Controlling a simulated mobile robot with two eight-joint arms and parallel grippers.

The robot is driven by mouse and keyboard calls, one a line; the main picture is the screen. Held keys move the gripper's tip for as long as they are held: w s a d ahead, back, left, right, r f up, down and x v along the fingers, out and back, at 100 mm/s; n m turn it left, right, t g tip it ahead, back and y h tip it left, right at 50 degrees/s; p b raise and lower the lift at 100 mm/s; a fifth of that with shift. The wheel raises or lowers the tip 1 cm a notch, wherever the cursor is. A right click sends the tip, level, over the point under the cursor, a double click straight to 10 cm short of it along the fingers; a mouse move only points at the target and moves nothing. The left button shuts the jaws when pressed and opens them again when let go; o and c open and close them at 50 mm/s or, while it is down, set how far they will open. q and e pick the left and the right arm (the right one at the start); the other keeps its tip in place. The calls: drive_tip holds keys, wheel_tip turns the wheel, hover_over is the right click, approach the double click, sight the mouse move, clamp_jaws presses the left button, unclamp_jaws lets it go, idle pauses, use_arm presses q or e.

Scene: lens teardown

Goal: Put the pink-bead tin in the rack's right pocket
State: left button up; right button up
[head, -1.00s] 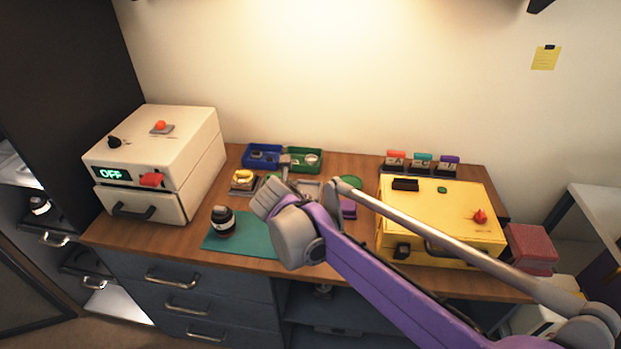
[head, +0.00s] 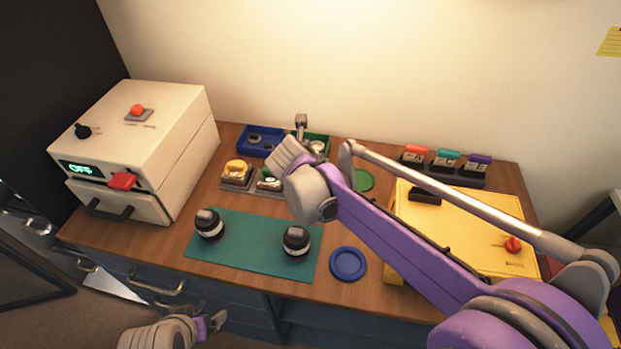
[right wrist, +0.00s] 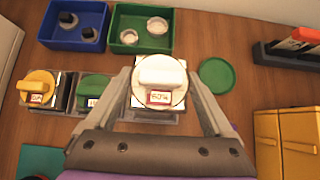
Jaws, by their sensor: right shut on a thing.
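My right gripper (right wrist: 160,100) is shut on a round tin (right wrist: 160,75) with a white knobbed lid and a red-edged label. The fingers are on both sides of the tin. No beads show, so I cannot confirm their colour. The rack (head: 233,188) holds a yellow-topped tin (right wrist: 38,88) and a green-topped tin (right wrist: 95,90). The held tin is over the rack's right end; I cannot tell whether it is seated in the right pocket. My right arm hides it in the head view. My left gripper (head: 208,318) is low at the front, away from the rack; its jaw state is unclear.
Blue (right wrist: 73,25) and green (right wrist: 140,28) trays sit behind the rack. A green disc (right wrist: 216,74) lies to its right. Two dark jars (head: 208,224) (head: 296,242) stand on the teal mat (head: 245,245). A blue disc (head: 348,264) and yellow case (head: 460,225) are at right.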

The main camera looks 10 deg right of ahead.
wheel_tip(320, 180, down, 3)
drive_tip(key=shift+s+r, duration=0.1)
drive_tip(key=shift+f, duration=2.25)
drive_tip(key=shift+c, duration=0.8)
drive_tip(key=o, duration=1.4)
drive_tip(key=v, duration=1.2)
